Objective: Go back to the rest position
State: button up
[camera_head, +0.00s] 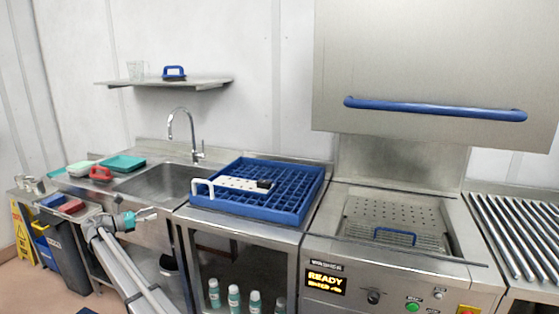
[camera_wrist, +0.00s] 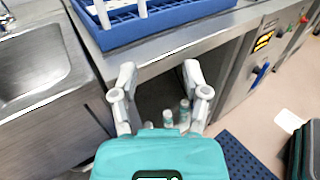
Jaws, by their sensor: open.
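My gripper (camera_head: 146,215) hangs in front of the sink counter, left of the blue rack, in the head view. In the wrist view its two grey fingers stand apart with nothing between them, so my gripper (camera_wrist: 158,75) is open and empty. The wrist camera looks down past the counter's front edge. The blue rack (camera_head: 296,210) sits on the counter right of the sink and holds a white perforated piece with a handle (camera_head: 232,186). The rack (camera_wrist: 128,28) also shows at the top of the wrist view, apart from the fingers.
The sink (camera_head: 166,182) and its tap (camera_head: 184,124) lie behind my arm. Several bottles (camera_head: 234,298) stand on the open shelf below the rack. The machine's hood (camera_head: 430,60) is raised. A yellow floor sign (camera_head: 22,236) stands at far left, beside dark bins (camera_head: 66,258).

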jog(key=s+d+f+m+g+y+p, duration=0.2)
jog(key=d+m+g, duration=0.15)
jog(key=d, duration=1.05)
jog(key=s+d+f+m+g+y+p, duration=0.1)
jog(key=s+d+f+m+g+p, duration=0.2)
jog(key=d, duration=1.1)
jog(key=s+d+f+m+g+y, duration=0.15)
jog(key=d+m, duration=0.25)
jog(key=d, duration=1)
jog(key=s+d+f+m+g+y+p, duration=0.25)
jog(key=s+d+m+y, duration=0.35)
jog(key=s+d, duration=0.7)
jog(key=s+d+m+y+p, duration=0.1)
jog(key=s+d+m+y, duration=0.1)
jog(key=s+d+m, duration=0.2)
jog(key=s+d+r+m+y+p, duration=0.1)
jog(key=s+d+m, duration=0.3)
jog(key=s, duration=0.7)
jog(key=shift+d+r+m+y+p, duration=0.15)
jog(key=shift+r+m+y+p, duration=0.2)
jog(key=shift+y+p, duration=0.35)
